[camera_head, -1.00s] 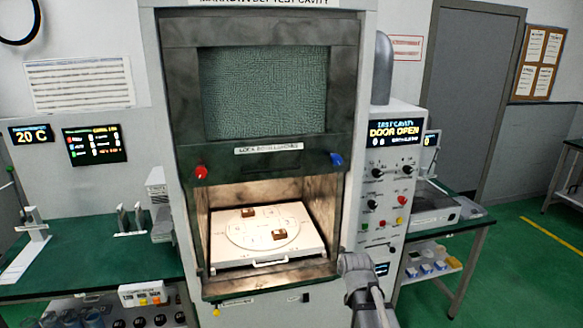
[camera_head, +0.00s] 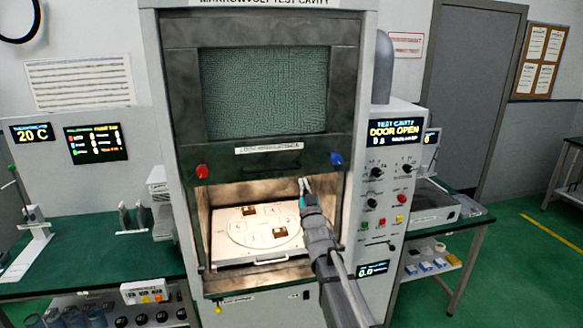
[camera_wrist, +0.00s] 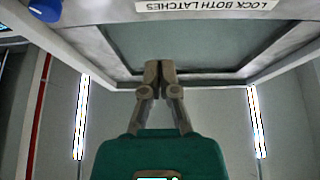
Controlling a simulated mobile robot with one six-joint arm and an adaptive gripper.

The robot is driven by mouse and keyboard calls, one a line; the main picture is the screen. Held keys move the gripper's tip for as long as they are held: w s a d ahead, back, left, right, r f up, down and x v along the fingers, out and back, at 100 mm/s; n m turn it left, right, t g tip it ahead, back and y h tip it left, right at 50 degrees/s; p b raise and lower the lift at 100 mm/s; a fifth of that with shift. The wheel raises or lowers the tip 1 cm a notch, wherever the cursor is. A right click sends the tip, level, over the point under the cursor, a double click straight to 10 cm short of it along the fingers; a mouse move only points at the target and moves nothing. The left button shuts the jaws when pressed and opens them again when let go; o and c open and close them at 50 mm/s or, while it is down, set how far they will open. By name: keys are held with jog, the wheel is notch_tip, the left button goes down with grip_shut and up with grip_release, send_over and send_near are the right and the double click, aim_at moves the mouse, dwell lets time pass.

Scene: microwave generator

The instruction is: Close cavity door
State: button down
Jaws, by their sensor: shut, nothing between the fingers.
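The cavity door (camera_head: 262,95) is a dark panel with a mesh window, raised above the lit cavity opening. Its lower edge carries a red latch (camera_head: 201,172) at left, a blue latch (camera_head: 336,159) at right and a label strip (camera_head: 268,149). In the wrist view the door's underside (camera_wrist: 120,46) and the blue latch (camera_wrist: 45,9) show, with the label upside down. My gripper (camera_head: 303,184) is shut and empty, just below the door's lower edge, right of centre. It also shows in the wrist view (camera_wrist: 153,68); I cannot tell whether it touches the door.
In the open cavity a white tray (camera_head: 228,258) holds a round plate with two brown blocks (camera_head: 280,232). A control panel (camera_head: 385,190) at right reads DOOR OPEN. Green benches (camera_head: 100,248) stand on both sides.

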aim_at(295, 167)
jog(key=shift+s+a+r, duration=0.1)
jog(key=shift+a+r, duration=0.1)
jog(key=shift+r, duration=0.2)
jog(key=p+x, duration=0.5)
jog(key=x, duration=0.5)
jog(key=shift+w+a+f+b, duration=0.1)
jog(key=shift+f+b, duration=0.8)
jog(key=shift+b, duration=0.05)
jog(key=shift+w+a+f+b, duration=0.1)
jog(key=shift+w+f+b, duration=0.05)
jog(key=shift+f+b, duration=0.8)
